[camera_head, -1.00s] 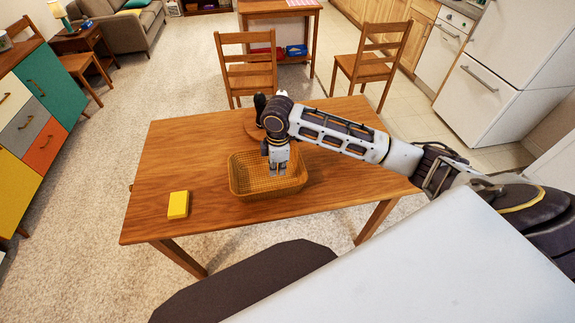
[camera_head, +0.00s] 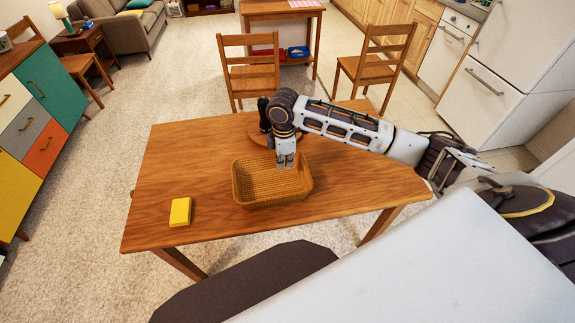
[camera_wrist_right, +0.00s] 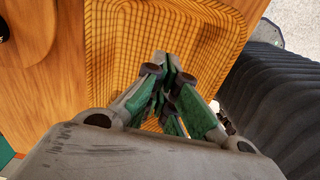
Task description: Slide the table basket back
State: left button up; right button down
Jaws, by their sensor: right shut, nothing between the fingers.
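The tan woven table basket (camera_head: 270,198) stands upright on the wooden table, near the middle of its near half. The wrist view shows its woven floor and wall (camera_wrist_right: 115,60) close up. My right gripper (camera_head: 286,164) is shut and empty, pointing down over the back right part of the basket. Its fingertips (camera_wrist_right: 167,65) appear within the basket's outline in the wrist view; whether they touch the weave, I cannot tell. My left gripper is not in view.
A yellow block (camera_head: 180,212) lies on the table (camera_head: 160,165) left of the basket. A round wooden board (camera_head: 252,132) with a dark upright item (camera_head: 263,112) stands behind the basket, partly hidden by my right arm. Two chairs stand beyond the table.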

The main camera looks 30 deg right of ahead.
aim_at(295, 183)
notch_tip(295, 183, down, 9)
jog(key=shift+d+f, duration=0.1)
jog(key=shift+d, duration=0.05)
jog(key=shift+s+d, duration=0.3)
jog(key=shift+d, duration=0.45)
jog(key=shift+s+d, duration=0.2)
jog(key=shift+d, duration=0.4)
jog(key=shift+s+d, duration=0.1)
jog(key=shift+d, duration=0.25)
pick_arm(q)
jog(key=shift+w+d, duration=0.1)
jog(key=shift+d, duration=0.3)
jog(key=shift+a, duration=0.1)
pick_arm(e)
jog(key=shift+d, duration=0.1)
